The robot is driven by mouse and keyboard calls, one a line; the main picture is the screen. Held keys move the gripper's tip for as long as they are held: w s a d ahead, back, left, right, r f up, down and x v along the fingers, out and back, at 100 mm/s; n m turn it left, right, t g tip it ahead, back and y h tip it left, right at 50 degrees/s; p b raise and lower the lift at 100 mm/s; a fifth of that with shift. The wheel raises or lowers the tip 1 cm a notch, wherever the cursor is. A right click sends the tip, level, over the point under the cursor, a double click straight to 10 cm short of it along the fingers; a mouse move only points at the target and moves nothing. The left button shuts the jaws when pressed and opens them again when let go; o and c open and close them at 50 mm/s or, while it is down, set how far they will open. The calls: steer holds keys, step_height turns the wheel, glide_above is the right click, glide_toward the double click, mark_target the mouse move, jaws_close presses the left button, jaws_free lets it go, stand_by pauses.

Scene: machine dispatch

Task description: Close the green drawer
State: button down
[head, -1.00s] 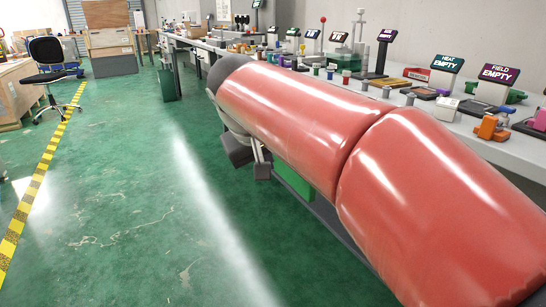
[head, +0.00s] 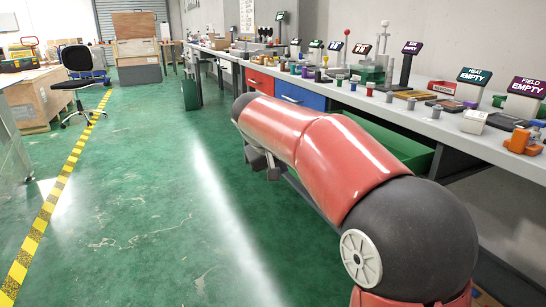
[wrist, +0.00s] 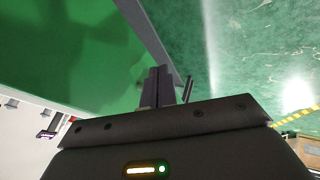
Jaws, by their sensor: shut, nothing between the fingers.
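The green drawer (head: 408,150) stands pulled out under the bench, partly hidden behind my red arm in the head view. In the wrist view the green drawer (wrist: 70,45) fills the upper left, with a dark grey edge along its right side. My gripper (head: 263,167) is low, on the floor side of the drawers, partly hidden by my arm. In the wrist view my gripper's fingers (wrist: 161,88) are together and empty, close to the drawer's edge in the picture. I cannot tell whether they touch it.
A blue drawer (head: 300,95) and a red drawer (head: 260,82) are shut, left of the green one. The bench top (head: 440,125) carries several small parts and display signs. The green floor (head: 150,210) to the left is open. A chair (head: 76,75) stands farther back.

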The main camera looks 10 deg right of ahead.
steer(key=shift+w+d+r, duration=0.1)
steer(key=shift+w+d, duration=0.15)
steer(key=shift+d, duration=0.55)
steer(key=shift+w+d+r, duration=0.1)
steer(key=shift+w+d, duration=0.1)
steer(key=shift+d, duration=0.6)
steer(key=shift+d, duration=0.1)
